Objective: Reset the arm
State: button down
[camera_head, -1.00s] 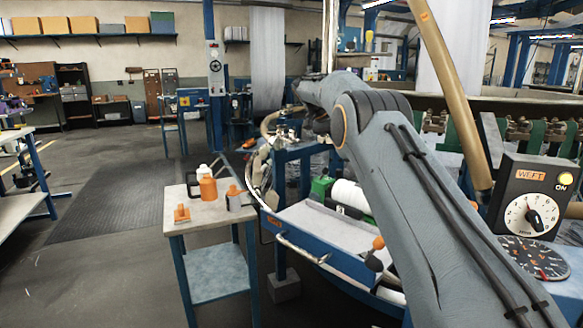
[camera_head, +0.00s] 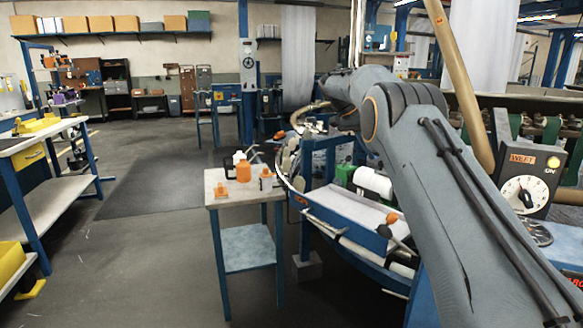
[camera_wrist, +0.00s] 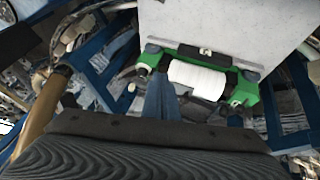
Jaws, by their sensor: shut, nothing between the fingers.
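My grey arm (camera_head: 430,175) runs from the lower right of the head view up to the loom frame at the centre. Its far end is hidden there behind its own links, so my gripper does not show in that view. In the wrist view my dark, ridged gripper (camera_wrist: 160,128) fills the bottom edge, shut and with nothing seen in it. Beyond it are a white roll (camera_wrist: 198,78) in a green holder (camera_wrist: 243,90) and a pale grey panel (camera_wrist: 225,25). The white roll also shows in the head view (camera_head: 373,184), left of my arm.
A small table (camera_head: 243,200) holds an orange bottle (camera_head: 243,171) and other small items. A blue-legged workbench (camera_head: 50,135) stands at the left. A tan pole (camera_head: 455,70) and the WEFT dial box (camera_head: 524,187) are close at the right. Floor (camera_head: 140,240) is clear between bench and table.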

jog(key=s+a+f+n+y+p, duration=0.2)
jog(key=s+f+n+p, duration=0.1)
jog(key=s, duration=1.4)
jog(key=s+a+f+n+y+p, duration=0.2)
jog(key=s+n+p, duration=0.1)
jog(key=s, duration=1.5)
jog(key=s+a+f+n+g+y+p, duration=0.1)
jog(key=s+a+f+n+y+p, duration=0.1)
jog(key=s, duration=1.6)
jog(key=shift+a+f+n+p, duration=0.3)
jog(key=shift+f+n+p, duration=0.1)
jog(key=shift+f+n, duration=0.55)
jog(key=shift+s+r, duration=0.1)
